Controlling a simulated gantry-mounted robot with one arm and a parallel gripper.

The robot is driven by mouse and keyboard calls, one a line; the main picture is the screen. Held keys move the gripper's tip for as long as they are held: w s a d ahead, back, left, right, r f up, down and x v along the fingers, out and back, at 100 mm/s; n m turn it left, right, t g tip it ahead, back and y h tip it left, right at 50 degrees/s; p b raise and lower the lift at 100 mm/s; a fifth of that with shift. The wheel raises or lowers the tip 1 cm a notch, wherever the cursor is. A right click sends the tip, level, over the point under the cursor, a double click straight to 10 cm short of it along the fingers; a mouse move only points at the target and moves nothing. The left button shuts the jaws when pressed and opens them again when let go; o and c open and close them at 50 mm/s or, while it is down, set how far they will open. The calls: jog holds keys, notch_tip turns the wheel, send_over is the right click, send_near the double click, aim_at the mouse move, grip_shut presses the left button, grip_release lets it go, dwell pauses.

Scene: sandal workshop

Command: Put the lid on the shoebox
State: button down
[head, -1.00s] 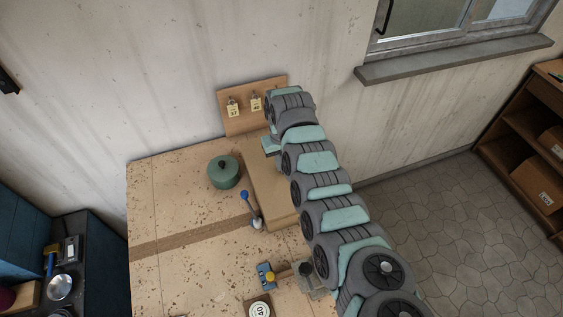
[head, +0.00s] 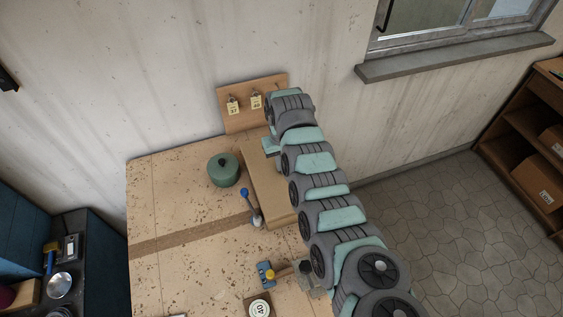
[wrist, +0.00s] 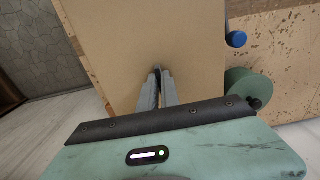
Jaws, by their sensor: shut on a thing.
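A plain tan cardboard lid (head: 262,185) lies flat along the right side of the workbench, partly covered by my arm. Its broad top (wrist: 150,35) fills the upper middle of the wrist view. My gripper (wrist: 158,72) is shut on the lid, with its fingers close together at the cardboard. In the head view the fingers are hidden behind my arm. I cannot tell the shoebox apart from the lid, nor whether the lid sits fully down on it.
A tag board (head: 235,120) stands behind. The bench's left part (head: 170,205) is mostly clear.

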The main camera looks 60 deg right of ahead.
jog(key=c, duration=1.5)
grip_release()
jog(key=shift+r, duration=0.4)
notch_tip(320, 180, up, 10)
jog(key=b, duration=0.1)
